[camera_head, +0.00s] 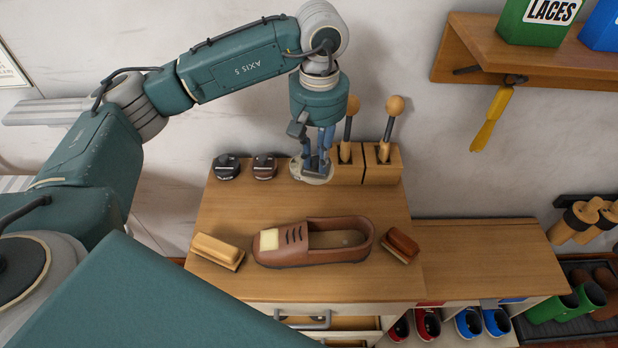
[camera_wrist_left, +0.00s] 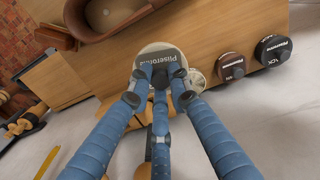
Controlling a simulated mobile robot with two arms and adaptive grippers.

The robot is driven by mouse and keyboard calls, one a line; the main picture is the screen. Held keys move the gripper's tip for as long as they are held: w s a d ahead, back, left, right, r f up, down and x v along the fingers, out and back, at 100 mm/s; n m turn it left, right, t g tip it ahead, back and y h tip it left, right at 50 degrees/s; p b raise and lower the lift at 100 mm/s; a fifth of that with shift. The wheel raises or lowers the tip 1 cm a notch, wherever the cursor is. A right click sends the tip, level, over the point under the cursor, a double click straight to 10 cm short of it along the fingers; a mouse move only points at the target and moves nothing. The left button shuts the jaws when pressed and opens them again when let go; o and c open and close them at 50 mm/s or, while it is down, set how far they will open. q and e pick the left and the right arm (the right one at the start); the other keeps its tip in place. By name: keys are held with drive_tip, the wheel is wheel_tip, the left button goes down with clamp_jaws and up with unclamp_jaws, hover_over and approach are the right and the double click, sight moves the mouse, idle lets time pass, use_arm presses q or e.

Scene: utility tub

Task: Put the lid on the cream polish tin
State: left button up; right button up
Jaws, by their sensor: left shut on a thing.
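My left gripper (camera_head: 317,162) is shut on the round cream lid (camera_head: 318,180) at the back of the wooden bench. In the left wrist view the fingertips (camera_wrist_left: 161,76) press on the lid (camera_wrist_left: 157,48), whose dark label shows light lettering. The cream polish tin (camera_wrist_left: 197,80) shows partly beside and behind the lid; the lid and fingers hide the rest. The lid looks offset from the tin, not squarely over it. I cannot tell whether they touch. My right gripper is not in view.
A black tin (camera_head: 227,167) and a brown tin (camera_head: 264,167) stand to the left. A wooden holder (camera_head: 381,172) with knob-handled tools stands close on the right. A brown shoe (camera_head: 312,241) lies in front, between two brushes (camera_head: 217,251) (camera_head: 401,245).

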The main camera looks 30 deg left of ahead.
use_arm(q)
drive_tip(key=w+a+f+n+p, duration=0.1)
drive_tip(key=w+a+f+n, duration=0.4)
drive_tip(key=w+a+n, duration=0.35)
drive_tip(key=shift+n, duration=0.25)
drive_tip(key=shift+w+d+f+b, duration=0.1)
drive_tip(key=shift+w+f+b, duration=0.1)
drive_tip(key=shift+f+b, duration=1.1)
drive_tip(key=shift+w+d+f+b, duration=0.15)
drive_tip(key=shift+f+b, duration=0.35)
drive_tip(key=shift+f, duration=1.5)
drive_tip(key=shift+a+f+b, duration=0.1)
drive_tip(key=shift+f+b, duration=0.1)
drive_tip(key=shift+b, duration=0.25)
drive_tip(key=o, duration=1.5)
drive_tip(key=shift+c, duration=0.2)
